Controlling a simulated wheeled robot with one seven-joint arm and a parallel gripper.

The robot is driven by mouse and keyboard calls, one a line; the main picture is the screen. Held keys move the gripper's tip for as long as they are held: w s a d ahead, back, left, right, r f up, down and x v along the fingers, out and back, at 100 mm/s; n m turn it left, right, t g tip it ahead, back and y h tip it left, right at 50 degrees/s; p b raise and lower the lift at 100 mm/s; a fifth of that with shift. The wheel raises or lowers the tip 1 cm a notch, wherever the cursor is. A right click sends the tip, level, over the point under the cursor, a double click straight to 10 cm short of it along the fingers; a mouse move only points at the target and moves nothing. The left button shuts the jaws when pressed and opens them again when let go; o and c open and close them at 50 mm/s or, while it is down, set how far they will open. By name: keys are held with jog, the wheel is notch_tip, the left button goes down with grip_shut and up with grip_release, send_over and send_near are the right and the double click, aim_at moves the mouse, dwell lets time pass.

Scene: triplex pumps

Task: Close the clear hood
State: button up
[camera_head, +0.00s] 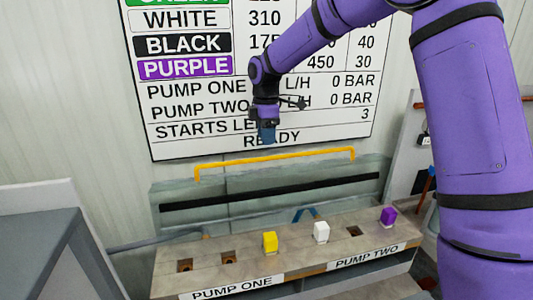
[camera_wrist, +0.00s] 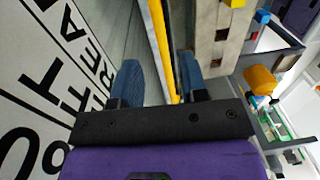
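The clear hood (camera_head: 230,185) stands raised behind the pump console (camera_head: 215,250), a see-through panel with a black strip (camera_head: 270,193) across it. A yellow handle bar (camera_head: 275,159) runs along its top edge. My gripper (camera_head: 267,133) is in front of the wall board, a little above the middle of the bar, pointing down. In the wrist view my gripper (camera_wrist: 158,62) is open with blue fingers apart. The yellow bar (camera_wrist: 160,40) shows in the gap between them. I cannot tell from these views whether either finger touches the bar.
The console top holds a yellow block (camera_head: 270,243), a white block (camera_head: 321,232) and a purple block (camera_head: 388,217), plus several square holes. The board (camera_head: 200,115) is on the wall close behind my gripper. A grey cabinet (camera_head: 50,240) stands at left.

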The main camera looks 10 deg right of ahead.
jog(key=f, duration=0.6)
jog(key=shift+s, duration=0.2)
grip_shut()
